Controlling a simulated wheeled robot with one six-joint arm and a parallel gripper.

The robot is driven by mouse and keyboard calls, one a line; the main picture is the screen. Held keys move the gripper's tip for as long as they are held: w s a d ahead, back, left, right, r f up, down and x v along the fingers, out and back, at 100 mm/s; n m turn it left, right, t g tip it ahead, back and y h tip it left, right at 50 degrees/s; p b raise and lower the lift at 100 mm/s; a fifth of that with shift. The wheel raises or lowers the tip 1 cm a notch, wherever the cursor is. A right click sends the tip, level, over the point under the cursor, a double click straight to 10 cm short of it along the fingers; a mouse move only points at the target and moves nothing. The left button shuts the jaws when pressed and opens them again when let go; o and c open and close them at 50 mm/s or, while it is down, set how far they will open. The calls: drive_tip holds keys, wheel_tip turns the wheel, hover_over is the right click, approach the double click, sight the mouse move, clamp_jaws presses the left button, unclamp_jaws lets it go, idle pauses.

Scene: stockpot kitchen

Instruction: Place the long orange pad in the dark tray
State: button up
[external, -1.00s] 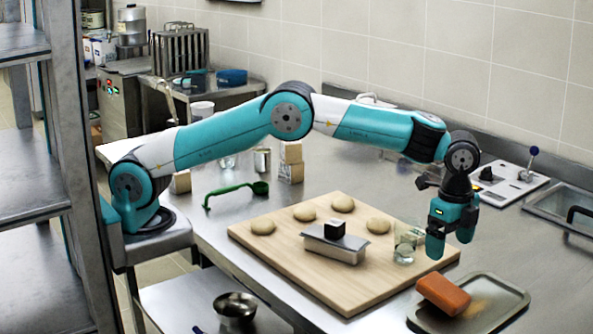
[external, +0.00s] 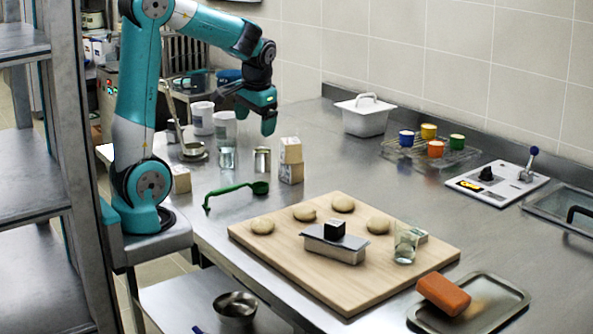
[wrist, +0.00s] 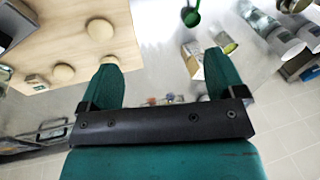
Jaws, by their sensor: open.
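The long orange pad (external: 444,294) lies in the dark tray (external: 507,285) at the front right of the counter, on the tray's left half. Its far end is close to the tray's back rim; I cannot tell if it touches it. My gripper (external: 256,116) is open and empty, raised above the back left of the counter, far from pad and tray. In the wrist view my gripper (wrist: 163,72) shows its two fingers apart with nothing between them.
A wooden board (external: 290,270) with dough balls, a lidded metal tin (external: 335,246) and a glass (external: 405,245) fills the middle. Coloured cups on a rack (external: 455,155) are at the back.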

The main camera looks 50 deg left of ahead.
drive_tip(key=s+a+f+n, duration=0.1)
drive_tip(key=s+a+n, duration=0.2)
drive_tip(key=s, duration=0.5)
drive_tip(key=s+a+f+n+g+y, duration=0.1)
drive_tip(key=s+a, duration=0.3)
drive_tip(key=s, duration=0.4)
drive_tip(key=shift+a+f+n+y, duration=0.3)
drive_tip(key=shift+a+n, duration=0.1)
drive_tip(key=shift+n, duration=0.5)
